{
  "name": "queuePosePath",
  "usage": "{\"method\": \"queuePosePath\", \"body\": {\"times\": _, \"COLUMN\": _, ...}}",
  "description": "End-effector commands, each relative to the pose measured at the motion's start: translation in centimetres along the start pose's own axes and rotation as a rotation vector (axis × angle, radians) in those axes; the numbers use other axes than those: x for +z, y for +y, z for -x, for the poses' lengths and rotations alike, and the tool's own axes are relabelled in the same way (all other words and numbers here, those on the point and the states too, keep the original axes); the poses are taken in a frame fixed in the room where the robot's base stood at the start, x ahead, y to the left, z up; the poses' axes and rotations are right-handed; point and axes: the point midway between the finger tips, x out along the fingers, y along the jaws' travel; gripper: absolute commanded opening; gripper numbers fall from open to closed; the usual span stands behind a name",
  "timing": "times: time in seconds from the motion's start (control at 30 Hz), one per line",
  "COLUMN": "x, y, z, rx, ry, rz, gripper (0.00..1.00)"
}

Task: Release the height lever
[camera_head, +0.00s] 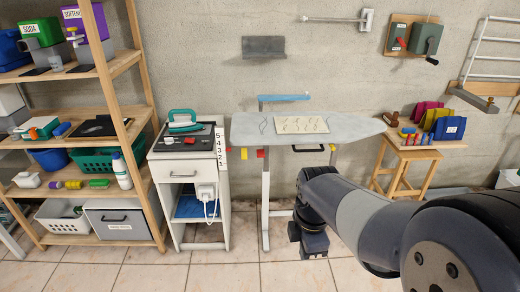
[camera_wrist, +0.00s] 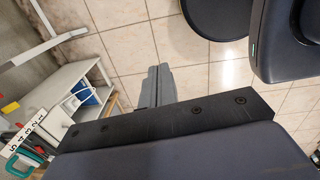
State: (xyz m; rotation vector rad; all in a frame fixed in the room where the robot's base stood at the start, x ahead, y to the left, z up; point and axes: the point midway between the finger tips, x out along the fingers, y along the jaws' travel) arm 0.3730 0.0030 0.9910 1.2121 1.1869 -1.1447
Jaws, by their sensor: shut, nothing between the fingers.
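The grey ironing board (camera_head: 355,127) stands against the back wall on white legs. Under its left end are a red piece (camera_head: 261,153) and a yellow piece (camera_head: 243,154); a black handle-like bar (camera_head: 308,149) hangs under its middle. I cannot tell which of these is the height lever.
A white cabinet (camera_head: 168,195) with a teal iron (camera_head: 183,120) on top stands left of the board, beside a number scale (camera_head: 220,150). A wooden stool (camera_head: 405,154) stands right. Shelves (camera_head: 115,65) fill the far left. The tiled floor in front is clear.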

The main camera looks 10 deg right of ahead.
Motion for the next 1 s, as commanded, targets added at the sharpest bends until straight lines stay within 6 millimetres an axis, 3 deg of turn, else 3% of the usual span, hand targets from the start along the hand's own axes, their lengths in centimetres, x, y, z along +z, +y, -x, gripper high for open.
{"method": "queuePosePath", "body": {"times": 0.1, "x": 0.1, "y": 2.5, "z": -0.5, "rx": -0.024, "ry": 0.002, "rz": 0.236, "gripper": 0.00}}
{"method": "queuePosePath", "body": {"times": 0.33, "x": 0.1, "y": 5.2, "z": -1.3, "rx": -0.049, "ry": 0.012, "rz": 0.532, "gripper": 0.00}}
{"method": "queuePosePath", "body": {"times": 1.0, "x": 0.1, "y": 5.7, "z": -1.5, "rx": -0.052, "ry": 0.014, "rz": 0.596, "gripper": 0.00}}
